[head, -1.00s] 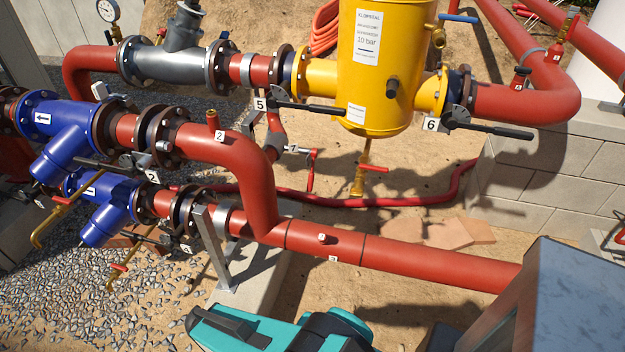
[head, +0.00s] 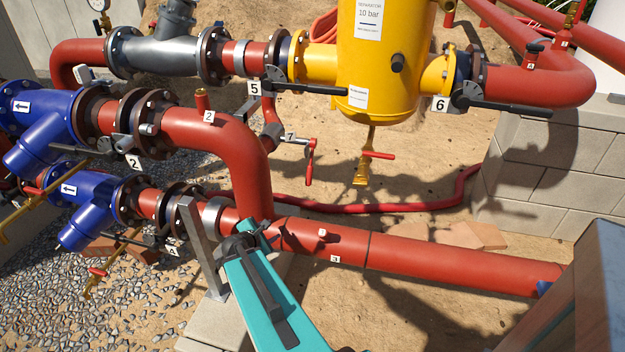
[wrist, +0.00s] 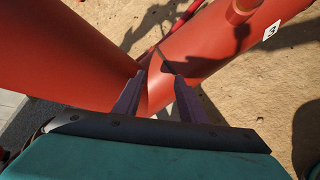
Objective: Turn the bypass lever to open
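No lever is marked as the bypass in readable words. Black levers stand level at tag 5 (head: 312,89) and tag 6 (head: 510,108), either side of the separator. My gripper (head: 262,231) is in front of the red pipe bend, below and left of the tag 7 lever and apart from it. In the wrist view my gripper (wrist: 160,76) has its two fingers spread with nothing between them. No lever is clearly visible in the wrist view.
A thick red pipe (head: 420,264) with tag 3 runs across close behind my gripper. A grey metal post (head: 201,245) stands just left. Blue strainers (head: 92,212) are at the left, a grey cabinet (head: 570,300) at lower right.

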